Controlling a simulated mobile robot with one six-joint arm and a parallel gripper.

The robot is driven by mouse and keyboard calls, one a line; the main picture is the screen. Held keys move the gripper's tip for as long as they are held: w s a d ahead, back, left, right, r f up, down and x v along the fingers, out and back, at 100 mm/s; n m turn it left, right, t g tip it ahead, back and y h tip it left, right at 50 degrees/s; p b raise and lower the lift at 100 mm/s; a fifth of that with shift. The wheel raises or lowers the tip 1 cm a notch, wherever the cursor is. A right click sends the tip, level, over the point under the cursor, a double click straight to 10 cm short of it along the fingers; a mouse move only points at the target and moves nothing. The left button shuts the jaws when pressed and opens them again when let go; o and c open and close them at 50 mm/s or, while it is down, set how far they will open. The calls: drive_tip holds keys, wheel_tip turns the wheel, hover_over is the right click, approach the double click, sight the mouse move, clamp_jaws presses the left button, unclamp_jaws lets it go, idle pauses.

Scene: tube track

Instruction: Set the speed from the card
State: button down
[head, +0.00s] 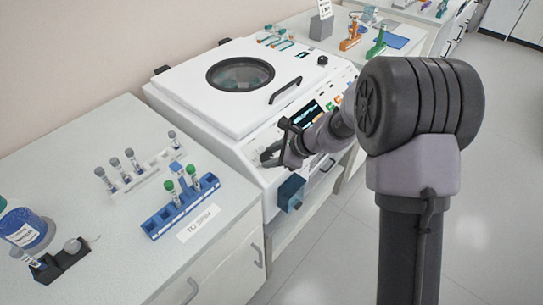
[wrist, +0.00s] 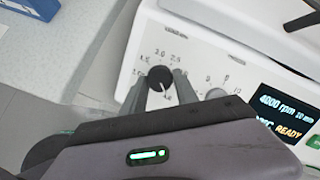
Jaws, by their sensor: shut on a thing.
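The centrifuge (head: 205,95) is a white machine with a round lid window, standing on the bench. Its front panel carries a black round speed knob (wrist: 160,77) with a white pointer mark, ringed by printed numbers such as 2.0 and 2.5. My gripper (wrist: 163,84) is shut on this knob, one finger on each side. The display (wrist: 284,117) reads 4000 rpm, 10 min and READY. In the head view my gripper (head: 270,154) is at the left of the front panel and hides the knob. A small card (head: 324,9) stands at the back; its text is too small to read.
A blue rack (head: 160,222) with green-capped tubes stands on the left bench behind a label (head: 198,223). A white rack (head: 150,170) with grey-capped tubes is behind it. A blue tub (head: 25,230) is at far left. The floor at right is clear.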

drive_tip(key=shift+m, duration=0.5)
drive_tip(key=c, duration=0.9)
unclamp_jaws()
drive_tip(key=shift+c, duration=0.2)
drive_tip(key=p+v, duration=0.6)
drive_tip(key=v, duration=1.1)
drive_tip(key=shift+s+d, duration=0.15)
drive_tip(key=shift+d, duration=0.05)
drive_tip(key=shift+r, duration=0.15)
